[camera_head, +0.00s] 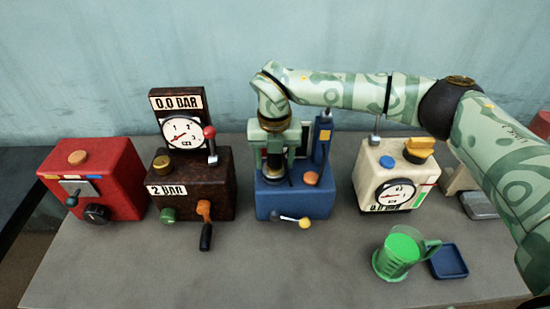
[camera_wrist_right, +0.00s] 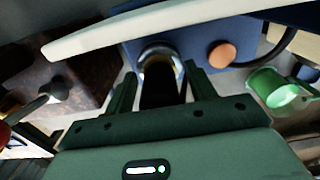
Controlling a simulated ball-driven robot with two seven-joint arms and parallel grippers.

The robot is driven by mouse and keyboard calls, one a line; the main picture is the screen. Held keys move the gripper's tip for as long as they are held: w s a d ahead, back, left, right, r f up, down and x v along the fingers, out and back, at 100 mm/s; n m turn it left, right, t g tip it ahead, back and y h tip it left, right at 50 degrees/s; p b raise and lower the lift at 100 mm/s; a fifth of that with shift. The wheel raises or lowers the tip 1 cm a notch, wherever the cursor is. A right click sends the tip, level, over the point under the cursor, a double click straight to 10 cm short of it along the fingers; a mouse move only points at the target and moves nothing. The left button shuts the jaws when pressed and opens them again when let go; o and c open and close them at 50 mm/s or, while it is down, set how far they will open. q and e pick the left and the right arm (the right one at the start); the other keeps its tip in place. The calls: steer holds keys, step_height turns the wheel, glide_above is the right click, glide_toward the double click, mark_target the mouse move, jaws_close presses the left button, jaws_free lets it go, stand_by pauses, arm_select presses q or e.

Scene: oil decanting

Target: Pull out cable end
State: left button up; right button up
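A blue box (camera_head: 296,201) stands at the middle of the table, with an orange knob and a yellow-tipped lever. A black cylindrical piece (camera_head: 275,174) stands upright on its top, under my right gripper (camera_head: 276,155). In the right wrist view the black piece (camera_wrist_right: 161,88) lies between the two fingers of my right gripper (camera_wrist_right: 161,82), with a shiny ring at its far end. I cannot tell whether the fingers touch it. A dark cable (camera_wrist_right: 284,46) curves at the right of the blue box there. No cable end shows clearly. My left gripper is out of view.
A red box (camera_head: 112,174) and a brown box with gauge (camera_head: 185,198) stand left of the blue box. A cream box with gauge (camera_head: 380,172) stands right. A green cup (camera_head: 398,254) and a small blue tray (camera_head: 449,261) lie front right. The front left table is clear.

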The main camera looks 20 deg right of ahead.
steer(key=c, duration=1.1)
steer(key=shift+o, duration=0.2)
steer(key=shift+r, duration=0.2)
steer(key=shift+r+p, duration=2.5)
steer(key=shift+r, duration=0.35)
